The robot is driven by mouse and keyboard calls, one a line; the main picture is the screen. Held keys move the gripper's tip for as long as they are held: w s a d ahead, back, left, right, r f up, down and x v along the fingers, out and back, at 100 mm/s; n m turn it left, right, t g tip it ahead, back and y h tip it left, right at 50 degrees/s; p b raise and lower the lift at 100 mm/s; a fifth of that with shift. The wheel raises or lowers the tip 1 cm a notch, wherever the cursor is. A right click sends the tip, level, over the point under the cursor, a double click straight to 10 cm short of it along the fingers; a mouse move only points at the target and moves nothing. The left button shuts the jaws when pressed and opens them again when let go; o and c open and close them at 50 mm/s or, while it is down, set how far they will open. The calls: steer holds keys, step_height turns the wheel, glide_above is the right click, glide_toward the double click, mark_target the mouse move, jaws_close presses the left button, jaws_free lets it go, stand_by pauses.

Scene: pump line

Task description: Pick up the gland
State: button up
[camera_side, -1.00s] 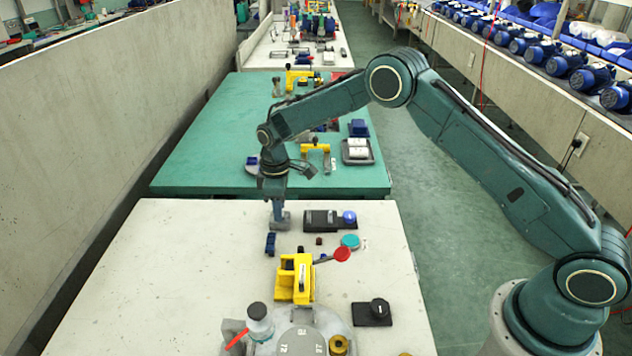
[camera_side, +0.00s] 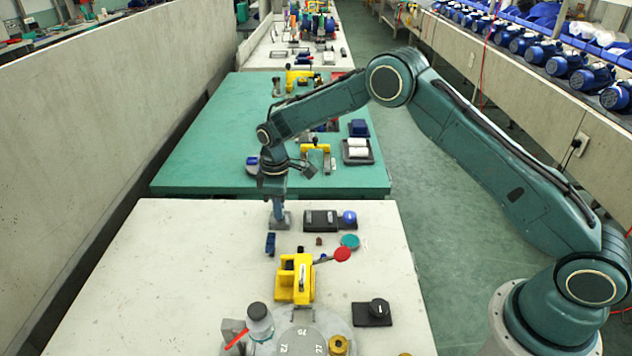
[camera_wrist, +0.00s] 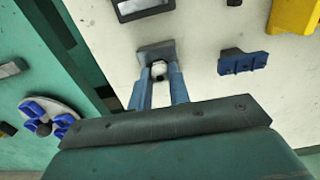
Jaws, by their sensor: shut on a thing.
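My gripper (camera_side: 278,215) points down at the far end of the pale table, over a grey block. In the wrist view its two blue fingers (camera_wrist: 159,84) are closed around a small, round, white and dark part, which I take to be the gland (camera_wrist: 158,70). The gland sits between the fingertips, right by the grey block (camera_wrist: 155,50); I cannot tell whether it is clear of the block. In the side view the fingers hide the gland.
A blue part (camera_side: 270,243) lies close by. A black tray (camera_side: 322,219) with a blue knob stands to the right. Nearer are a yellow clamp (camera_side: 294,278) with a red-ended lever, a teal disc (camera_side: 350,241) and a grey round plate (camera_side: 301,343). The table's left side is clear.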

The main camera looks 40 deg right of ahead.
steer(key=shift+r, duration=0.7)
stand_by(0.6)
steer(key=shift+r, duration=2.1)
